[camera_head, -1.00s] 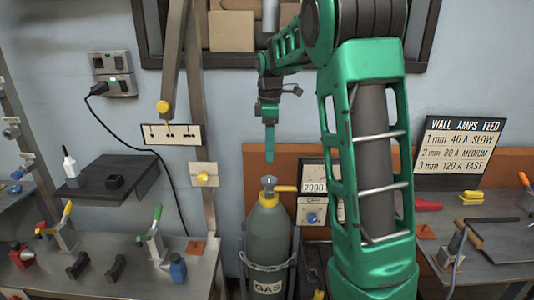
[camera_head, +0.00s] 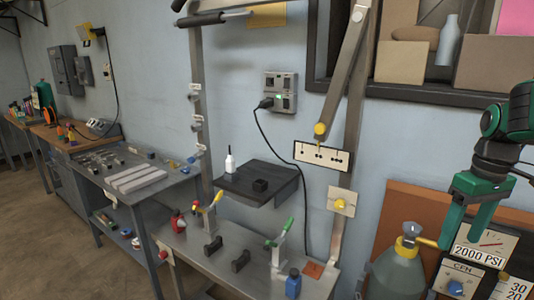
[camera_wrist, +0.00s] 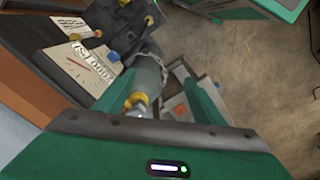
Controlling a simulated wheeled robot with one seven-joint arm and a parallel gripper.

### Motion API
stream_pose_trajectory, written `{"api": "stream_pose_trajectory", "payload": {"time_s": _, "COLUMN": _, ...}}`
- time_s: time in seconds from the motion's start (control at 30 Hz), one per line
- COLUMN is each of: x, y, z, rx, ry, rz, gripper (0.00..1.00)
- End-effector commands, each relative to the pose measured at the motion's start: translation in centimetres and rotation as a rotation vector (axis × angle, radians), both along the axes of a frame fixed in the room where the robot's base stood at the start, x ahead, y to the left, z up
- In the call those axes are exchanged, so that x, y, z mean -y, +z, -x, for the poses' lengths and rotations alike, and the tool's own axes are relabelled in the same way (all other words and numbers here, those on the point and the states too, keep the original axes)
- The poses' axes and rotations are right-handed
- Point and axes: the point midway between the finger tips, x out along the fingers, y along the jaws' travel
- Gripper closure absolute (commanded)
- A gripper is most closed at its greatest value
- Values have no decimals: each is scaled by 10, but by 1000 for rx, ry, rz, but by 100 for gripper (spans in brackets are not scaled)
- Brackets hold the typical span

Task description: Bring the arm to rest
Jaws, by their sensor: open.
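My gripper (camera_head: 452,228) is at the right of the head view, a green finger pointing down beside the gas cylinder's yellow valve handle in the picture. In the wrist view my gripper (camera_wrist: 157,80) has its two green fingers apart, with nothing held between them. The grey gas cylinder (camera_head: 397,277) with its yellow valve shows beyond the fingers in the wrist view (camera_wrist: 148,78). I cannot tell the gap between finger and valve. Most of my arm is outside the head view's right edge.
A gauge panel marked 2000 PSI (camera_head: 478,255) stands beside the cylinder. A steel bench (camera_head: 205,262) with clamps and small bottles lies left of it. A dark shelf (camera_head: 270,198) and a slanted metal bar (camera_head: 340,75) are on the wall. Open floor (camera_head: 45,225) shows at left.

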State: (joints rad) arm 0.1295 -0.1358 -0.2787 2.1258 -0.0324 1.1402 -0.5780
Motion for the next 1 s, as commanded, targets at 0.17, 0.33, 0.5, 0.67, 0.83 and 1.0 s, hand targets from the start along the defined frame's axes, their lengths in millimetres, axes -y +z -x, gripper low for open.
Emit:
{"api": "stream_pose_trajectory", "payload": {"time_s": 0.17, "x": -12, "y": -20, "z": 79, "rx": -13, "ry": -315, "rz": 0, "gripper": 37}}
{"api": "stream_pose_trajectory", "payload": {"time_s": 0.33, "x": -23, "y": -45, "z": 139, "rx": -27, "ry": -571, "rz": 13, "gripper": 37}}
{"api": "stream_pose_trajectory", "payload": {"time_s": 0.5, "x": -28, "y": -61, "z": 173, "rx": -34, "ry": -721, "rz": 27, "gripper": 37}}
{"api": "stream_pose_trajectory", "payload": {"time_s": 0.67, "x": -30, "y": -66, "z": 182, "rx": -37, "ry": -761, "rz": 30, "gripper": 37}}
{"api": "stream_pose_trajectory", "payload": {"time_s": 0.83, "x": -30, "y": -66, "z": 182, "rx": -38, "ry": -759, "rz": 31, "gripper": 44}}
{"api": "stream_pose_trajectory", "payload": {"time_s": 1.0, "x": -30, "y": -66, "z": 181, "rx": -38, "ry": -758, "rz": 31, "gripper": 69}}
